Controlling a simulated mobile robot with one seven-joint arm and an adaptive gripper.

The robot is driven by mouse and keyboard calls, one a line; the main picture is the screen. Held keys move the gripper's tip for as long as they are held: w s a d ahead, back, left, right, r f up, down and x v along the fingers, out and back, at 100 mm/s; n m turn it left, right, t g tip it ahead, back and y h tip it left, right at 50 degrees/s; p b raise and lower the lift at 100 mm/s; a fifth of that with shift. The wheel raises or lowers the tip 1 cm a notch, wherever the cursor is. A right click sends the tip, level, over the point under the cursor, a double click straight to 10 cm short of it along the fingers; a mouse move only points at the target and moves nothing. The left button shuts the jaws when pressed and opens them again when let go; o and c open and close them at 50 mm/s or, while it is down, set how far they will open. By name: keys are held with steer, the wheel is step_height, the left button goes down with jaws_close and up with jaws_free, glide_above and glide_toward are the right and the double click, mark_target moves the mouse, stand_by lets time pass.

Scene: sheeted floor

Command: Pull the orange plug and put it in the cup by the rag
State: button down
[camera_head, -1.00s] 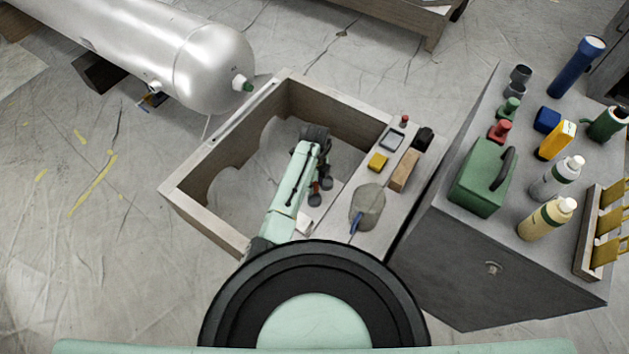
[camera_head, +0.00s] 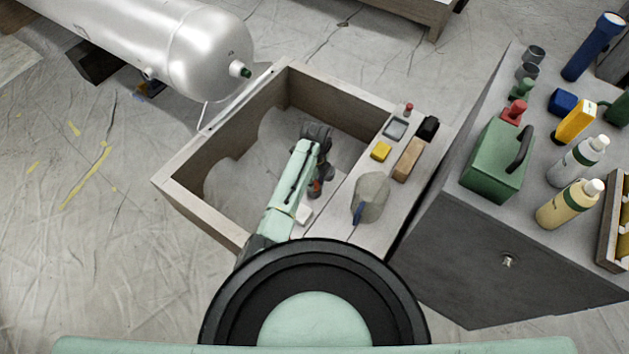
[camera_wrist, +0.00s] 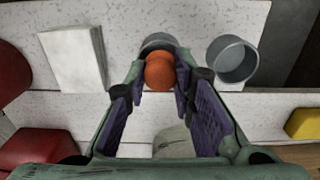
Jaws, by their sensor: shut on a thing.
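The orange plug (camera_wrist: 159,71) is a rounded orange piece between the fingertips of my gripper (camera_wrist: 163,86), which is shut on it. Right behind the plug in the wrist view is the rim of a grey cup (camera_wrist: 157,41); I cannot tell whether the plug is in it or above it. A second grey cup (camera_wrist: 232,60), open and empty-looking, stands to the right. A folded white rag (camera_wrist: 72,57) lies to the left of the first cup; it also shows in the head view (camera_head: 304,214). My arm hides much of the area there.
A wooden-walled bay (camera_head: 205,215) surrounds my arm. Its right ledge holds a yellow block (camera_head: 380,151), a brown block (camera_head: 408,160) and a grey-green flat piece (camera_head: 371,196). Red shapes (camera_wrist: 35,150) are at the wrist view's left. A crowded cabinet (camera_head: 450,255) stands right.

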steer(key=shift+f+b, duration=0.35)
steer(key=shift+f, duration=0.2)
steer(key=c, duration=1.3)
jaws_free()
steer(key=shift+r, duration=0.1)
step_height(320, 180, up, 12)
